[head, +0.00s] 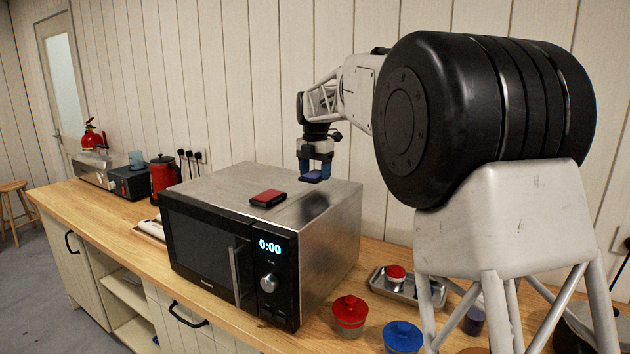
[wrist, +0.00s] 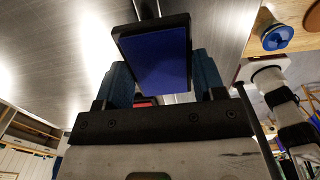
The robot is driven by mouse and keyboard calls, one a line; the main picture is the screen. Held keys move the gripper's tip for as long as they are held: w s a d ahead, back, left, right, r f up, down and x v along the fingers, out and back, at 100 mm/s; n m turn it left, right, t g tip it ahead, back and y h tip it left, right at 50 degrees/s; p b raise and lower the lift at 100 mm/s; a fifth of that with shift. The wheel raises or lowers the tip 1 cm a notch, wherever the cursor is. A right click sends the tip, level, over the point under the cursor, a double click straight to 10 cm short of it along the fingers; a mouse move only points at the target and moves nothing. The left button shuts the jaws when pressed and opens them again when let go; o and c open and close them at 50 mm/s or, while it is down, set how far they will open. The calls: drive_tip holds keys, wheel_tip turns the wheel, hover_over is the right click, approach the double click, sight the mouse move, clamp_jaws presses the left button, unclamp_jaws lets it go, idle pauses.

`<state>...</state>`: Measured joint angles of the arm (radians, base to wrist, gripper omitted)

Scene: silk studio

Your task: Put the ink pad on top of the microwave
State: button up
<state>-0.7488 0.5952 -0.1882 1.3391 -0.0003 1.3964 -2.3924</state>
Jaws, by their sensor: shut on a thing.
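My gripper (head: 315,174) is over the right part of the microwave's top, shut on a blue ink pad (head: 311,177). In the wrist view the ink pad (wrist: 155,60) shows its blue face and black rim between the two blue fingers of my gripper (wrist: 163,85). The microwave (head: 205,192) is silver and black, with its display reading 0:00. Its steel top shows behind the pad in the wrist view. The pad is at or just above the top; I cannot tell if they touch. A red pad (head: 268,198) lies on the microwave's top, left of my gripper.
The microwave stands on a wooden counter (head: 110,218). To its right are a red-lidded jar (head: 349,315), a blue-lidded jar (head: 402,336) and a metal tray (head: 380,284). A red kettle (head: 163,178) stands left of it. The wall (head: 240,80) is close behind.

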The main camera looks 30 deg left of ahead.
sight(316, 174)
drive_tip(key=shift+f, duration=1.35)
drive_tip(key=o, duration=1)
drive_tip(key=shift+f, duration=0.15)
wheel_tip(316, 174, up, 12)
drive_tip(key=shift+r, duration=0.15)
drive_tip(key=shift+d, duration=0.15)
